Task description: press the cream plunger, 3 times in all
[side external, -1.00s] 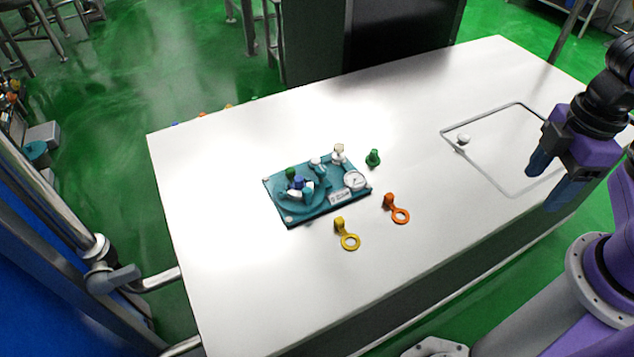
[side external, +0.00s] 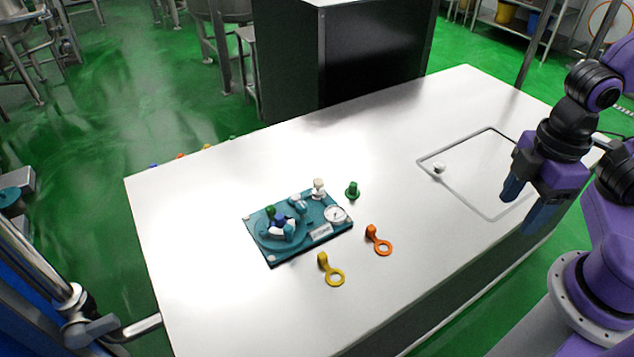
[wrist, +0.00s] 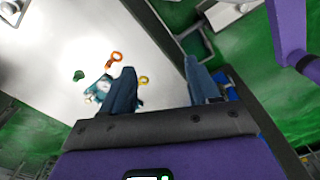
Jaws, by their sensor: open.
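The plunger with a cream-coloured top (side external: 319,186) stands upright at the back right corner of a teal panel (side external: 290,249) on the white table. Its white collar shows below the top. My gripper (side external: 524,205) is far to the right of it, open and empty, above the table's right end. In the wrist view my gripper (wrist: 160,70) has its fingers spread with nothing between them.
The panel also bears a round gauge (side external: 336,214) and a dial with coloured knobs (side external: 283,228). A green peg (side external: 353,190), an orange ring tag (side external: 381,246) and a yellow ring tag (side external: 334,274) lie near it. A knobbed hatch outline (side external: 490,129) is at right.

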